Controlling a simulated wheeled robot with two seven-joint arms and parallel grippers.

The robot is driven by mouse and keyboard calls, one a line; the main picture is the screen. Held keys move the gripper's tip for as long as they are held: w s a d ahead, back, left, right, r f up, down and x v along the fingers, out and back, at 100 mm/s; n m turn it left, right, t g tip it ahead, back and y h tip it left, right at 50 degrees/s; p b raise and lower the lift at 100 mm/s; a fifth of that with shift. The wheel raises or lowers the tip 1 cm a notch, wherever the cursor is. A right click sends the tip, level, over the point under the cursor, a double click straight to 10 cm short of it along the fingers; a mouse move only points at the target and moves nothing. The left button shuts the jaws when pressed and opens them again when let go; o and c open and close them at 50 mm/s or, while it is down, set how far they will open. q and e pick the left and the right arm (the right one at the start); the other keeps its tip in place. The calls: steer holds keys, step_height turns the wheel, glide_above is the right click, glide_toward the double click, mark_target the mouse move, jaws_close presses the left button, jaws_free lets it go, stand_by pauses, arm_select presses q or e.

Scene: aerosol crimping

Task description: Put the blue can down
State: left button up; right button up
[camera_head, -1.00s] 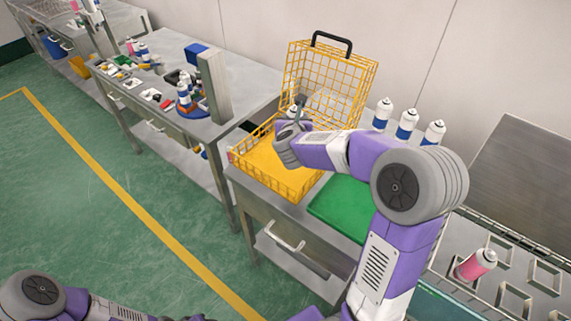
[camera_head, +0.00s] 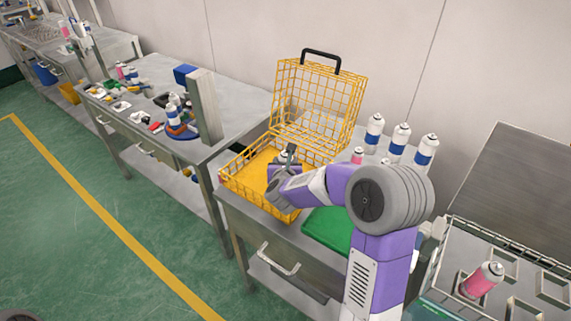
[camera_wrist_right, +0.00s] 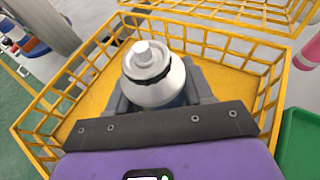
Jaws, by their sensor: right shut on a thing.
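My right gripper (camera_head: 285,166) is over the open yellow wire basket (camera_head: 236,186). In the right wrist view, its jaws are shut around a can with a white top (camera_wrist_right: 153,75) and a little blue showing below. The can is upright between the fingers and inside the basket's outline; its lower part is hidden, so I cannot tell whether it touches the basket floor (camera_wrist_right: 90,100). My left gripper is not in view.
The basket's lid (camera_head: 322,100) stands open at the back. Several blue-and-white cans (camera_head: 400,138) stand to the right, by a green mat (camera_head: 328,230). A pink can (camera_head: 482,279) sits in a rack at the right. Another bench (camera_head: 245,90) stands left.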

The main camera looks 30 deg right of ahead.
steer(key=shift+f, duration=0.15)
steer(key=o, duration=1.1)
steer(key=shift+r, duration=0.25)
steer(key=p+v, duration=0.1)
steer(key=v, duration=1.1)
steer(key=shift+f, duration=0.1)
